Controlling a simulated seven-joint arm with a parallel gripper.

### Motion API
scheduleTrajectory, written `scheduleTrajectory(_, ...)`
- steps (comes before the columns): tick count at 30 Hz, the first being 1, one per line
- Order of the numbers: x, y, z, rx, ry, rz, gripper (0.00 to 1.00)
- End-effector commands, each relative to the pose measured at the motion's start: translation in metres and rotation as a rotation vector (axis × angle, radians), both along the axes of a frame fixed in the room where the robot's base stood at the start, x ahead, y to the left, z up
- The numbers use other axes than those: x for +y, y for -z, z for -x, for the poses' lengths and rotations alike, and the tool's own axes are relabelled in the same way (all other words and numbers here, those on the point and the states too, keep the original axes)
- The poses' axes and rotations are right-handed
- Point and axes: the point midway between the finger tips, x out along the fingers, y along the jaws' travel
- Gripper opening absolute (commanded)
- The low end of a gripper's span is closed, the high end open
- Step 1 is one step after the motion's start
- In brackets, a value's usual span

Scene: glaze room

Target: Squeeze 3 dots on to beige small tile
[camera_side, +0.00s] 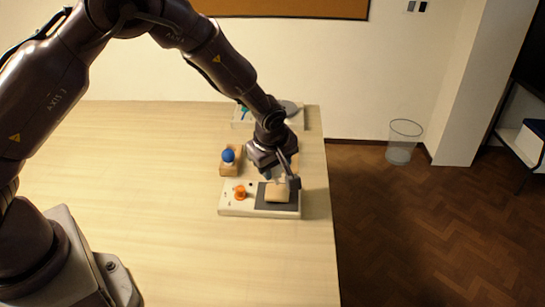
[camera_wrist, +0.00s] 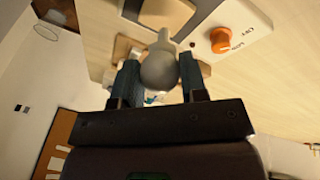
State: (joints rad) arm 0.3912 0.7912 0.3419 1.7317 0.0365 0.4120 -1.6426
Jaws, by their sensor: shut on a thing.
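The beige small tile (camera_side: 277,195) lies on the dark plate (camera_side: 262,204) of a white panel at the table's right side. It also shows in the wrist view (camera_wrist: 168,14), near the top. My gripper (camera_side: 281,179) is low over the tile's far side. In the wrist view my gripper's two teal fingers are shut on a pale grey squeeze bulb (camera_wrist: 158,72), its narrow nozzle pointing toward the tile. In the side view the bulb is mostly hidden by my gripper. I cannot tell whether the nozzle touches the tile, and dots on it are too small to see.
The white panel (camera_side: 230,208) has an orange knob (camera_side: 240,193) left of the plate. A blue ball-shaped thing (camera_side: 228,155) stands on a wooden block (camera_side: 229,171) behind it. A grey disc (camera_side: 289,108) is farther back. The table's right edge is close; its left is clear.

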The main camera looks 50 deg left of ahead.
Motion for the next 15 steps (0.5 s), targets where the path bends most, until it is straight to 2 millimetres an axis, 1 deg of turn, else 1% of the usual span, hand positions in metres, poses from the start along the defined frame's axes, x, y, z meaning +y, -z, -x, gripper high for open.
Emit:
scheduleTrajectory(3, 0.000, 0.011, 0.000, 0.001, 0.002, -0.001, 0.33)
scheduleTrajectory(6, 0.000, 0.016, 0.000, 0.000, 0.003, -0.001, 0.33)
scheduleTrajectory(15, 0.000, 0.017, 0.000, -0.002, 0.002, 0.000, 0.33)
